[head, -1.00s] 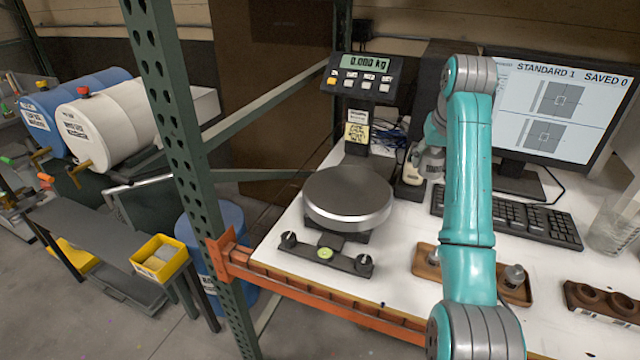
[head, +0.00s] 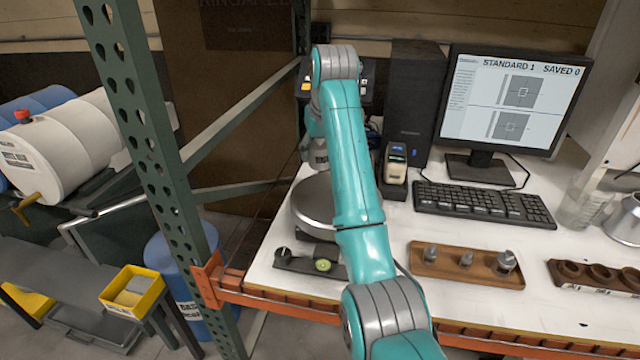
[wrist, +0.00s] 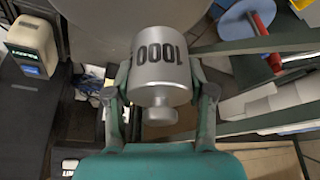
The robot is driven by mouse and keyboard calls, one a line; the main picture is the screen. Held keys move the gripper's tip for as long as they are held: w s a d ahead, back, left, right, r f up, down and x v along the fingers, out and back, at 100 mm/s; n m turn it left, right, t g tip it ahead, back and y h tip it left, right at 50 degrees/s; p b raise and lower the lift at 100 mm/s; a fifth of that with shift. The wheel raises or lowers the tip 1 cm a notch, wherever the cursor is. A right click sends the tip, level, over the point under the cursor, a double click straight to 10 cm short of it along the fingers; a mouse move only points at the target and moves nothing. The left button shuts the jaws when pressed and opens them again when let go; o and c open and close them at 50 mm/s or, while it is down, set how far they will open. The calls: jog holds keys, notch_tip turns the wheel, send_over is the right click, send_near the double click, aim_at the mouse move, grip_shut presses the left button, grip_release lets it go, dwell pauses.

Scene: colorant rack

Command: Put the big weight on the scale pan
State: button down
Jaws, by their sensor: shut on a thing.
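The big weight (wrist: 160,68), a silver cylinder marked 1000 with a knob, is held between the two fingers of my gripper (wrist: 161,88) in the wrist view. The round grey scale pan (head: 312,207) is on the bench in the head view, partly covered by my arm. A grey surface that looks like the pan (wrist: 100,28) lies beyond the weight in the wrist view. My gripper and the weight are hidden behind my arm in the head view. I cannot tell whether the weight touches the pan.
A wooden tray (head: 445,268) with three smaller weights is right of my arm. A keyboard (head: 483,204), monitor (head: 512,100) and label printer (head: 395,165) stand behind. A green rack post (head: 140,150) rises left of the scale. The scale display is mostly hidden.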

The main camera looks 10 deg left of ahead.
aim_at(318, 187)
jog(key=shift+f, duration=3.9)
jog(key=shift+f, duration=0.1)
jog(key=shift+c, duration=2)
grip_release()
jog(key=shift+d+f, duration=0.1)
jog(key=shift+f, duration=0.05)
